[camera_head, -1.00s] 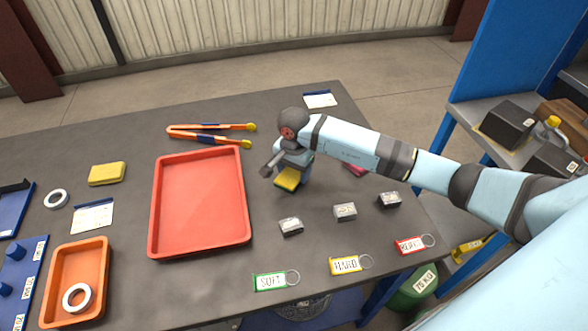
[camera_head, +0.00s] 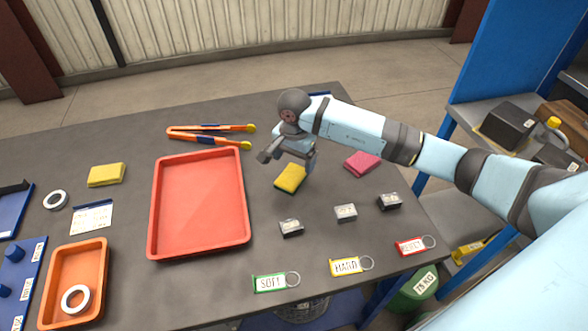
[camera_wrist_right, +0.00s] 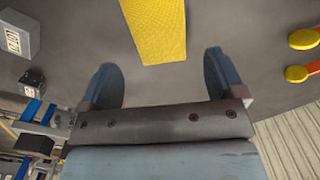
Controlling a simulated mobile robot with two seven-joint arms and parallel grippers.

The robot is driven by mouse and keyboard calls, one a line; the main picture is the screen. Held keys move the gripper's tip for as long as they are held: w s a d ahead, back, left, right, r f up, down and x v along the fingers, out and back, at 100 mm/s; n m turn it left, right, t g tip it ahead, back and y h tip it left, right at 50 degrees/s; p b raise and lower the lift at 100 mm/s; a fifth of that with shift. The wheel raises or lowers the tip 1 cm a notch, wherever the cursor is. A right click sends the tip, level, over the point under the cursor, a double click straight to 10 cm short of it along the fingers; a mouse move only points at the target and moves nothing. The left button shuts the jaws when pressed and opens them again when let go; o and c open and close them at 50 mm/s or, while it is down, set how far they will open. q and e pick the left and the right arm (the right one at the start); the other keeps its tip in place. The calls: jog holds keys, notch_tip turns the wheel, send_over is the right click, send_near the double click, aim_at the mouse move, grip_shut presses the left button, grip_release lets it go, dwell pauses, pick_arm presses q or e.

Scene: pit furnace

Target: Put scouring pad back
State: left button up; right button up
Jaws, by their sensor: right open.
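A yellow pad with a darker edge (camera_head: 290,178), which looks like the scouring pad, lies on the grey table to the right of the red tray. My right gripper (camera_head: 286,158) is open and empty just above and behind the pad, partly hidden by its own wrist. In the right wrist view the pad (camera_wrist_right: 156,28) lies beyond the two spread fingers (camera_wrist_right: 162,78), with a visible gap between fingers and pad. My left gripper is not in view.
The red tray (camera_head: 157,215) is empty. Tongs (camera_head: 210,135) lie behind it. A yellow sponge or cloth (camera_head: 106,175) lies left, a pink cloth (camera_head: 362,164) right. Several small blocks (camera_head: 345,212) and labelled key tags (camera_head: 270,283) lie in front. An orange tray (camera_head: 103,265) holds a white ring (camera_head: 76,310).

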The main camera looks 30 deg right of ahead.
aim_at(294, 173)
notch_tip(294, 173, up, 7)
dwell(0.3)
dwell(0.4)
